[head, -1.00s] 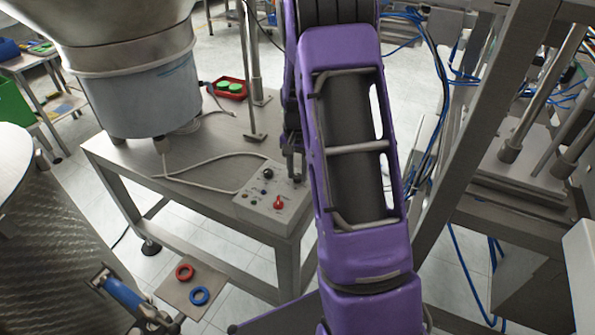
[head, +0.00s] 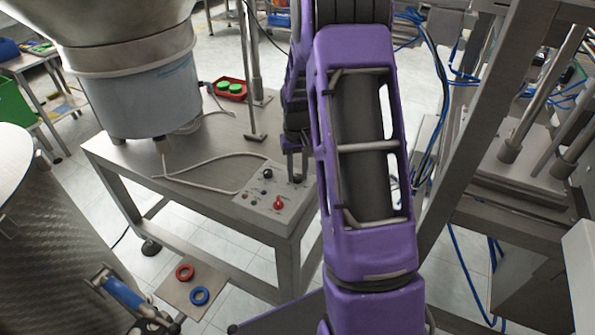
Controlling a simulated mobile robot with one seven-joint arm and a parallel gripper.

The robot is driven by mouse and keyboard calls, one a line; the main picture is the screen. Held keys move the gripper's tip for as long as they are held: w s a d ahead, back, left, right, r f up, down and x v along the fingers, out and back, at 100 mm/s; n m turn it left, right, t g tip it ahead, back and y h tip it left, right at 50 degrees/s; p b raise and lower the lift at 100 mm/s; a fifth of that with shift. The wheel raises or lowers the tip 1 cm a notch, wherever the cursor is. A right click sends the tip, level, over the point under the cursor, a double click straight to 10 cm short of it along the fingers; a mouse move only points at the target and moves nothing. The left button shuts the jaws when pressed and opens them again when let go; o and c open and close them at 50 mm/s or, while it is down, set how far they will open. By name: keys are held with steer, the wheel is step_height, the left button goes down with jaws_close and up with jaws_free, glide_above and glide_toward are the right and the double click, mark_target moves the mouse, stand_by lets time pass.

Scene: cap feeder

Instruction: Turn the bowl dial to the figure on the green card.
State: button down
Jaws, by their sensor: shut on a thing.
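A grey control box (head: 258,208) sits at the front right corner of the metal table. It carries a black knob (head: 267,174), a red switch (head: 278,203) and small buttons. My gripper (head: 297,178) points down at the box's back right part, to the right of the black knob. Its fingers are shut on what seems to be the bowl dial, which they mostly hide. The dial's figures are too small to read. I cannot make out a green card.
A large feeder bowl on a pale blue drum (head: 150,95) stands on the table (head: 200,165). A cable runs to the box. A red tray (head: 232,96) with green caps and an upright post (head: 254,80) are behind. A machine frame stands at right.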

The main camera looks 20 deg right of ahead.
mark_target(297, 176)
steer(key=n, duration=0.3)
steer(key=shift+r+n, duration=0.1)
steer(key=shift+n, duration=0.2)
steer(key=shift+n+p, duration=0.55)
steer(key=shift+n, duration=1.35)
steer(key=c, duration=0.6)
jaws_free()
step_height(297, 176, up, 17)
steer(key=p, duration=0.2)
steer(key=shift+r, duration=0.15)
